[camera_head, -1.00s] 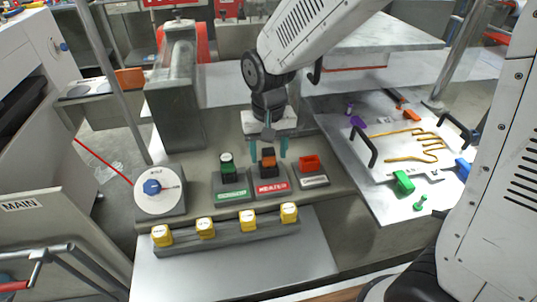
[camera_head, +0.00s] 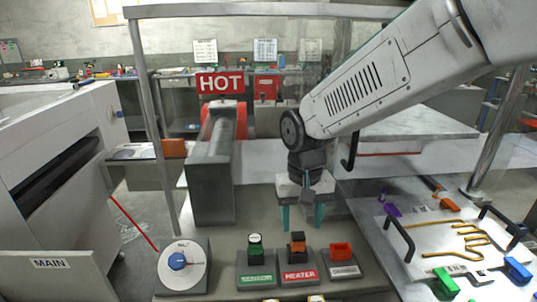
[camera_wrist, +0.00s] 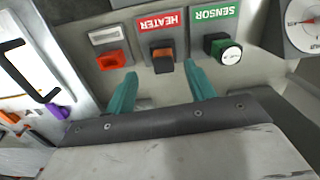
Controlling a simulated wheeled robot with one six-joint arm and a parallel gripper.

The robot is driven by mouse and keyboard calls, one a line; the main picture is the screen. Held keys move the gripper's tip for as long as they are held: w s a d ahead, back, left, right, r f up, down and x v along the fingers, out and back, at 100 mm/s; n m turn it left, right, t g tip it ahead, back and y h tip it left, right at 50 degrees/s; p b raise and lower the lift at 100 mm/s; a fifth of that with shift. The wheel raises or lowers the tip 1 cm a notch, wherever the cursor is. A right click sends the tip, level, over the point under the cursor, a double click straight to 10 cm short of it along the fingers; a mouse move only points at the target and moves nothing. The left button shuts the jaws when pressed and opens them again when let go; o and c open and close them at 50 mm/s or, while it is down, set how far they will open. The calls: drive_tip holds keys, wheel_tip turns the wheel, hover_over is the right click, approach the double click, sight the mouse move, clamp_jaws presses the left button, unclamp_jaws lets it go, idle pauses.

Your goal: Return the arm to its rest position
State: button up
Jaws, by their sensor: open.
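My gripper (camera_head: 302,216) hangs from my arm above the control panel, just behind the orange heater switch (camera_head: 297,242). Its two teal fingers are apart with nothing between them. In the wrist view my gripper (camera_wrist: 158,88) shows the open fingers pointing toward the heater switch (camera_wrist: 162,53), apart from it. The green sensor button (camera_head: 255,243) sits left of the heater switch, and a red rocker switch (camera_head: 341,252) sits right of it.
A white dial (camera_head: 183,264) with a blue knob is at the panel's left. A plate with black handles (camera_head: 400,238) and coloured parts lies on the right. A metal post (camera_head: 152,130) stands at left, with a red HOT sign (camera_head: 220,83) behind. Open space shows above the panel.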

drive_tip(key=s+d+r+t, duration=0.1)
drive_tip(key=s+d+r, duration=0.3)
drive_tip(key=s+d, duration=0.3)
drive_tip(key=s+d+r, duration=0.4)
drive_tip(key=s+d, duration=0.4)
drive_tip(key=s, duration=0.5)
drive_tip(key=shift+d+r+m+t, duration=0.15)
drive_tip(key=shift+d+m+t, duration=0.15)
drive_tip(key=shift+t, duration=0.1)
drive_tip(key=shift+a, duration=0.1)
idle(0.3)
